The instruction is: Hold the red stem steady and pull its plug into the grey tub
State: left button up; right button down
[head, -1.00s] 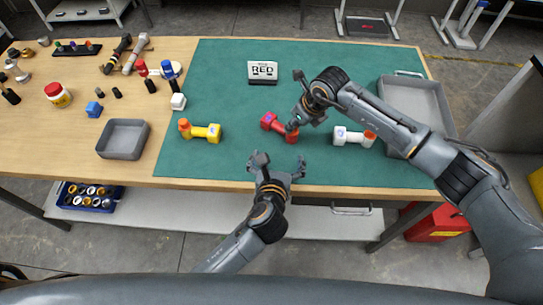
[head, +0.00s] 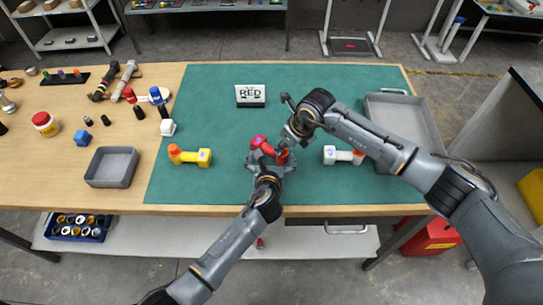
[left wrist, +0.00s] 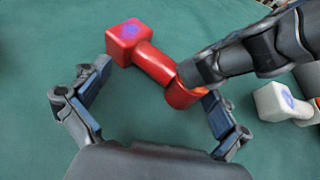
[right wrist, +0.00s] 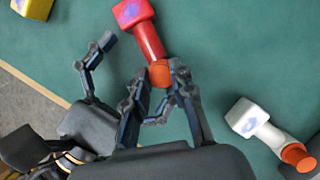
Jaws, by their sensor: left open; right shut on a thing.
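The red stem (head: 259,143) lies on the green mat, its square end marked purple. It shows clearly in the left wrist view (left wrist: 150,60). Its orange-red plug (right wrist: 160,73) is at the near end in the right wrist view. My right gripper (head: 286,149) is shut on the plug from the right. My left gripper (head: 268,163) is open at the near side, its fingers spread wide with the stem ahead of and partly between them. A small grey tub (head: 90,178) is empty on the bare wood at left. A larger grey tray (head: 408,100) is empty at right.
A yellow stem (head: 190,157) with an orange plug lies left on the mat. A white stem (head: 335,154) with an orange plug lies close at right. A RED sign (head: 251,95) stands behind. The mat's back is mostly clear.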

pick_arm(q)
jog(key=shift+a, duration=0.1)
jog(key=c, duration=1.5)
jog(key=shift+a, duration=0.15)
pick_arm(e)
jog(key=shift+s+d+f, duration=0.1)
jog(key=shift+d, duration=0.05)
pick_arm(q)
jog(key=shift+w+a, duration=0.1)
pick_arm(e)
jog(key=shift+s+d+f, duration=0.1)
jog(key=shift+d+f, duration=0.1)
jog(key=c, duration=1.8)
grip_release()
pick_arm(q)
jog(key=c, duration=0.6)
pick_arm(e)
grip_shut()
jog(key=shift+a, duration=0.1)
jog(key=shift+a+r, duration=0.1)
jog(key=shift+r, duration=0.05)
